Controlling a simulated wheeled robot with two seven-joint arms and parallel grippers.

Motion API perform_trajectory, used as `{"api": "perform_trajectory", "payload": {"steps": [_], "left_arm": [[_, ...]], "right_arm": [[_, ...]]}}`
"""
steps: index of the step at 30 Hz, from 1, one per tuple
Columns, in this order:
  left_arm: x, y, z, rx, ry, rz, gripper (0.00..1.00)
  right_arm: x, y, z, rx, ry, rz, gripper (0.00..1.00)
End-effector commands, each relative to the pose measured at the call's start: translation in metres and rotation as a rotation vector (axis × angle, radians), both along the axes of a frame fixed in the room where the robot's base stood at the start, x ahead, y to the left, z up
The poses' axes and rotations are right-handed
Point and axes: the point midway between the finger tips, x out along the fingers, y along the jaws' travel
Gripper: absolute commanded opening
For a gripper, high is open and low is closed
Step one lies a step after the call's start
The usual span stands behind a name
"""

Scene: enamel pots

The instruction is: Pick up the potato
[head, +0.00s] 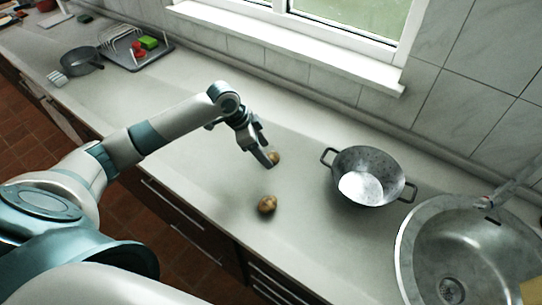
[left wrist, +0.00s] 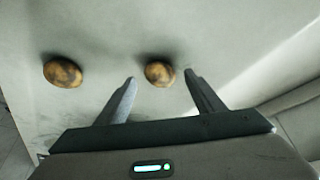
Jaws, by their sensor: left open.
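Two brown potatoes lie on the grey countertop. One potato (head: 275,158) is partly hidden behind my left gripper (head: 268,158) in the head view. In the left wrist view this potato (left wrist: 159,73) shows between the two fingertips of my left gripper (left wrist: 161,80), which are apart; I cannot tell whether they touch it. The other potato (head: 267,204) lies nearer the counter's front edge, and in the left wrist view it shows outside the fingers at the left (left wrist: 62,72). My right gripper is not in view.
A grey two-handled pot (head: 368,165) stands right of the potatoes. A round metal sink (head: 418,232) is at the far right. A dish rack on a tray (head: 153,62) and a dark pan (head: 80,60) stand at the far left. The counter around the potatoes is clear.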

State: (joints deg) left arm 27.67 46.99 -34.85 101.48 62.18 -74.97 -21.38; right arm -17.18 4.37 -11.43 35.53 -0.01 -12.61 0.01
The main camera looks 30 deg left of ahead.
Motion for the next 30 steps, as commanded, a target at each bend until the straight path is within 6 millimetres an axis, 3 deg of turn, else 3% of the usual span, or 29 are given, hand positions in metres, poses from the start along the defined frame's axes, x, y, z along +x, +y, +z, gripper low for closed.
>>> {"api": "perform_trajectory", "payload": {"steps": [1,9,22,23,28,30], "left_arm": [[0.002,-0.003,-0.002,-0.001,0.002,0.0,0.62],[0.007,-0.009,-0.025,0.002,0.0,-0.001,0.62],[0.007,-0.009,-0.025,0.002,0.0,-0.001,0.62],[0.007,-0.009,-0.025,0.002,0.0,-0.001,0.59],[0.007,-0.009,-0.025,0.002,0.0,-0.001,0.19],[0.007,-0.009,-0.025,0.002,0.0,-0.001,0.17]], "right_arm": [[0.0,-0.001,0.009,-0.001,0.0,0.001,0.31],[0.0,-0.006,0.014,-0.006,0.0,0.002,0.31],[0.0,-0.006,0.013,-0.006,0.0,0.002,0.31],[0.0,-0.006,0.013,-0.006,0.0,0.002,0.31],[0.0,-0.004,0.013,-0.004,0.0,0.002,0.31],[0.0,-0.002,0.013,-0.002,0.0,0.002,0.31]]}}
